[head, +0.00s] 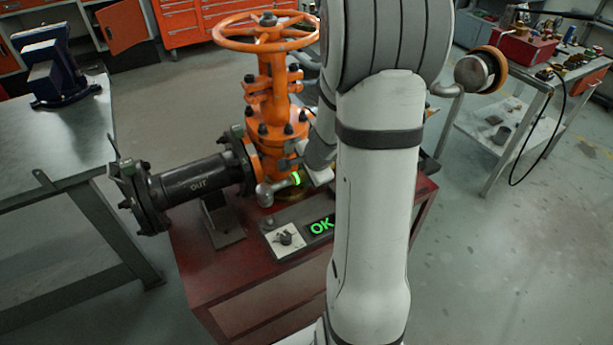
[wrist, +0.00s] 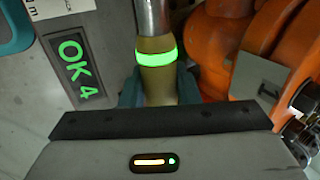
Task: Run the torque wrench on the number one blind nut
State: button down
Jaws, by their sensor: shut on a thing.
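The torque wrench shows in the wrist view as a silver shaft (wrist: 153,16) and a tan handle with a glowing green ring (wrist: 156,58). My gripper (wrist: 158,88) is shut on the handle, one finger on each side. In the head view my gripper (head: 314,176) is low beside the orange gate valve (head: 278,130), mostly hidden by my arm. The wrench's green ring and a round silver end (head: 265,194) show to its left. The black blind flange (head: 146,198) closes the pipe marked OUT. I cannot tell which nut is number one, or whether the wrench touches a nut.
A display (head: 321,227) on the red stand (head: 205,275) reads OK; in the wrist view it (wrist: 76,70) reads OK 4. A knob plate (head: 286,240) sits beside it. A grey workbench (head: 50,150) stands left, a trolley (head: 515,125) right. The floor between stand and trolley is clear.

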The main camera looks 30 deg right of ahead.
jog(key=shift+r+p, duration=1.6)
jog(key=shift+r, duration=0.6)
